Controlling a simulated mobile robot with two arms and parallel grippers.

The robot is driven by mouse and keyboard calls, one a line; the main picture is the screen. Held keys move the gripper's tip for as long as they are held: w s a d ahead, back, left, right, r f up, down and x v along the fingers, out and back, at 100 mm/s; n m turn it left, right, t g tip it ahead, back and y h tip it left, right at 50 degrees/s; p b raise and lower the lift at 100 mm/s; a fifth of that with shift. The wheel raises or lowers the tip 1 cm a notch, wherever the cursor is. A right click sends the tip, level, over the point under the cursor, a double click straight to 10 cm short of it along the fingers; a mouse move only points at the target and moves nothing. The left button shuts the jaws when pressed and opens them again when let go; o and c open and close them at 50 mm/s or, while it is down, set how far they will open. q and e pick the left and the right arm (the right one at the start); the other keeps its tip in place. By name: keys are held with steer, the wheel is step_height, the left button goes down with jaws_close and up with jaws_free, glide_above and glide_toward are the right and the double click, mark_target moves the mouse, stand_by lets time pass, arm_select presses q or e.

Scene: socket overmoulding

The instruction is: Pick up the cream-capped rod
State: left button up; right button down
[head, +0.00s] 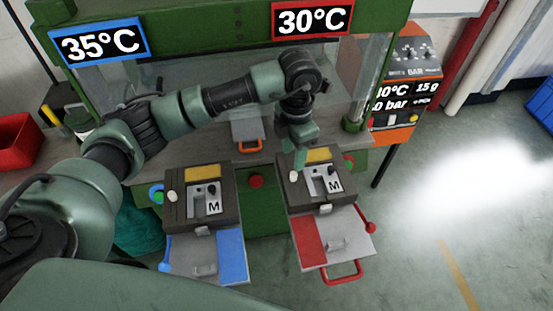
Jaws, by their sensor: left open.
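Two dark mould blocks stand on the green press's bench: a left one (227,182) and a right one (321,165). Each has a pale insert marked M with a dark peg. A small cream cap (171,197) shows at the left block's left side. Another cream cap (294,177) shows at the right block's left side, close to my gripper. I cannot tell which belongs to the rod; no rod shaft shows clearly. My left gripper (299,163) is open, pointing down over the left part of the right block. Its fingertips are small and partly unclear. My right gripper is not in view.
A blue-marked tray (232,257) and a red-marked tray (308,240) with a red handle extend forward from the blocks. A red button (256,181) sits between them. Green press posts and clear panels stand behind. An orange control unit (402,133) is at the right.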

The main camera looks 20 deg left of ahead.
mark_target(294, 173)
arm_select(q)
steer(key=shift+a+f, duration=0.1)
steer(key=shift+f, duration=0.2)
steer(key=shift+s+d+f+p, duration=0.2)
steer(key=shift+d+f+p, duration=0.15)
steer(key=shift+f+p, duration=0.2)
steer(key=shift+s+d+f+p, duration=0.15)
steer(key=shift+d+f+p, duration=0.25)
steer(key=shift+f, duration=0.2)
steer(key=f, duration=0.1)
steer(key=f+p, duration=0.1)
steer(key=f, duration=0.1)
steer(key=shift+w+a, duration=0.2)
steer(key=shift+a, duration=0.15)
steer(key=shift+f, duration=0.6)
steer(key=c, duration=0.9)
jaws_close()
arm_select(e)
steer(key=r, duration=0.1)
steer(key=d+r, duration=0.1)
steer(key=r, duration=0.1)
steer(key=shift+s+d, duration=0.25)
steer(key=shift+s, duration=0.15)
